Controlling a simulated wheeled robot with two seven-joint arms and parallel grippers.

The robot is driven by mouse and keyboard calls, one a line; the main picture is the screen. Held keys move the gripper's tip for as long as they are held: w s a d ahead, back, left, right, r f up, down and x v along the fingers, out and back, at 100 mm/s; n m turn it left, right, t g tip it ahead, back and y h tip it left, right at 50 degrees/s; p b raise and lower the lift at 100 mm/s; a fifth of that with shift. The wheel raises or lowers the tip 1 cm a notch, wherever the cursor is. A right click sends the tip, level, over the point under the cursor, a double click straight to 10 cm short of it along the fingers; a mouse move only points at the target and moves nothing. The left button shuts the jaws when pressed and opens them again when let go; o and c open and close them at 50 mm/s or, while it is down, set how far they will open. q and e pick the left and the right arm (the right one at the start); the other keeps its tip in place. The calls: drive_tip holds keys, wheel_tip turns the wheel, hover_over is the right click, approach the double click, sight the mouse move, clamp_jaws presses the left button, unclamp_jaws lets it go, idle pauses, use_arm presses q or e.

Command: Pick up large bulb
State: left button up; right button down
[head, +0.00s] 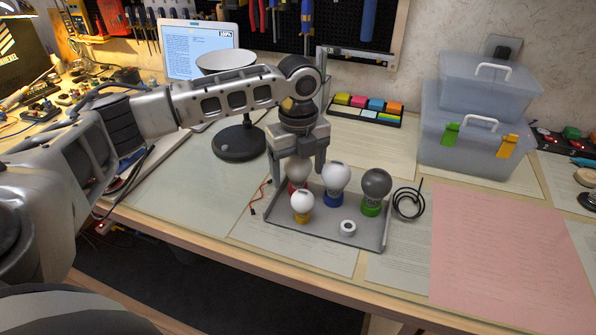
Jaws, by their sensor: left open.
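A grey tray (345,236) on the desk holds several bulbs on coloured bases. A dark grey bulb (376,183) has a green base and looks largest. A white bulb (336,176) has a blue base, and a smaller white bulb (302,200) has a yellow base. A pale bulb (297,168) on a red base stands at the tray's back left, partly hidden. My left gripper (301,171) is open and points down, its fingers on either side of this pale bulb in the picture. I cannot tell whether they touch it. My right gripper is not in view.
A small white ring (348,227) lies in the tray. A black cable coil (408,203) is to its right. A lamp base (239,143), laptop (200,50), colour blocks (376,104) and stacked plastic boxes (474,140) stand behind. Pink paper (505,250) covers clear desk at right.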

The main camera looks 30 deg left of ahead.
use_arm(q)
drive_tip(key=shift+f, duration=0.65)
drive_tip(key=c, duration=1)
drive_tip(key=shift+r, duration=0.1)
